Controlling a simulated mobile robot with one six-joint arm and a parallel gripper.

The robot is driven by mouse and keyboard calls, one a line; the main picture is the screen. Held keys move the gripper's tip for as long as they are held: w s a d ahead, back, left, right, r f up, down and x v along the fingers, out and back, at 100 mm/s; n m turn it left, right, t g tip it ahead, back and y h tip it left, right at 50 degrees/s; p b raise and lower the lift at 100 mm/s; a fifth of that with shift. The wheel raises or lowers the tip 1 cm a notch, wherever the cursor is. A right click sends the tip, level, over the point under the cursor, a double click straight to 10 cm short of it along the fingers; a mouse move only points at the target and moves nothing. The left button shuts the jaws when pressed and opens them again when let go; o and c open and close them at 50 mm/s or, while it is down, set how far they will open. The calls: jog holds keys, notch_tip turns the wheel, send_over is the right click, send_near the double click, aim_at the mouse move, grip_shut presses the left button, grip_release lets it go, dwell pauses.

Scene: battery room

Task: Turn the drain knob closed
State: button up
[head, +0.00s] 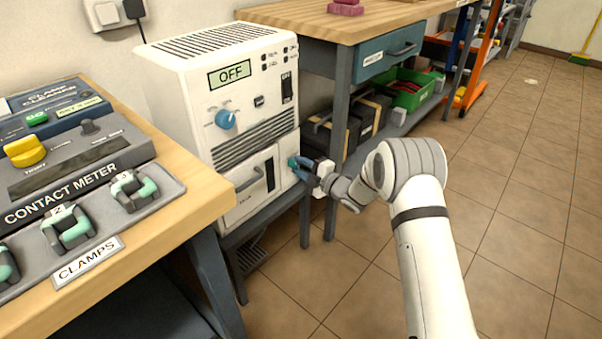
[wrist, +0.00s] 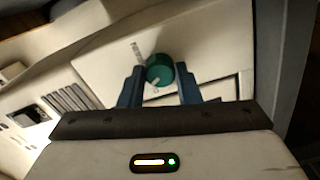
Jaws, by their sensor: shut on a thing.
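The drain knob is a small round green knob (wrist: 160,70) on the lower front of a white machine (head: 215,75). In the head view the knob (head: 292,162) shows only in part, at the right of the lower door, with my gripper against it. My gripper (wrist: 160,85) has its two blue fingers on either side of the knob and is shut on it. It also shows in the head view (head: 301,165), reaching in from the right. A pale label strip with small marks lies beside the knob in the wrist view.
The machine's display (head: 230,74) reads OFF, above a blue dial (head: 225,119). A door handle (head: 250,180) is left of the knob. A workbench leg (head: 335,145) stands close right of my gripper. A bench with a contact meter (head: 75,165) and clamps is at left.

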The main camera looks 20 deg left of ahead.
jog(key=shift+s+a+r+n, duration=0.1)
jog(key=shift+a+n, duration=0.05)
jog(key=shift+n, duration=1.35)
jog(key=o, duration=1)
jog(key=shift+p+v, duration=1.25)
jog(key=shift+v, duration=2.75)
